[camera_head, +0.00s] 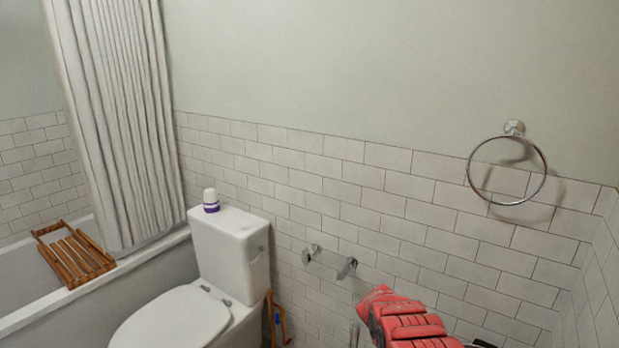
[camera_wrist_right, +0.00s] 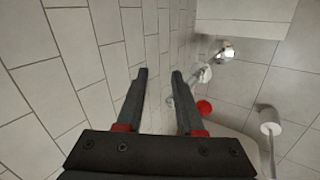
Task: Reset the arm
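My right gripper (camera_wrist_right: 160,74) shows in the right wrist view. Its two dark fingers stand apart with nothing held between them. Tiled wall lies to their left and beyond. In the head view a red, ribbed shape (camera_head: 405,322) rises from the bottom edge right of centre; I cannot tell whether it is part of my right arm. My left gripper and arm are in neither view.
A toilet (camera_head: 232,258) with a purple-and-white container (camera_head: 211,200) stands left of centre. A bathtub (camera_head: 150,268) bears a wooden rack (camera_head: 75,257) beside a curtain (camera_head: 118,120). A metal ring (camera_head: 470,180) and small fittings (camera_head: 346,268) project from the tiled wall.

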